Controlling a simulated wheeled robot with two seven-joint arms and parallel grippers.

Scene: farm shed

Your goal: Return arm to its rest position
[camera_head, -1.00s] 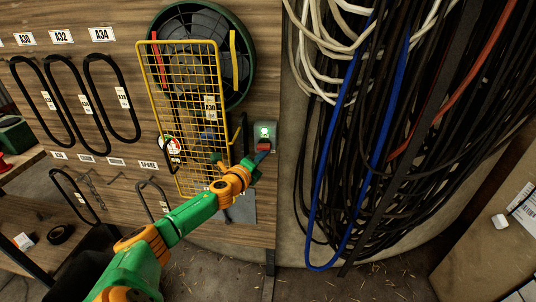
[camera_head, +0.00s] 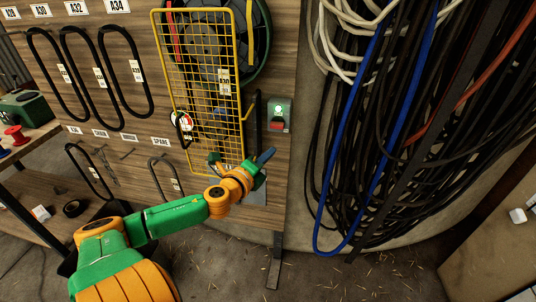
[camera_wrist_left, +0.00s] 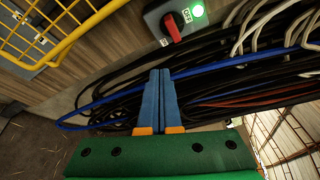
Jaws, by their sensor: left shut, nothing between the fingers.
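My left arm comes in from the lower left in the head view. Its left gripper (camera_head: 265,156) is in front of the wooden board, just below a switch box (camera_head: 279,114) with a red switch and a lit green light. In the left wrist view the blue fingers of the gripper (camera_wrist_left: 160,72) are together with nothing between them. The switch box (camera_wrist_left: 176,20) shows above the fingertips there, apart from them. My right gripper is in neither view.
Black belts (camera_head: 95,72) hang at the left. Many cables (camera_head: 385,120) hang at the right. The straw-strewn floor (camera_head: 330,280) below is clear.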

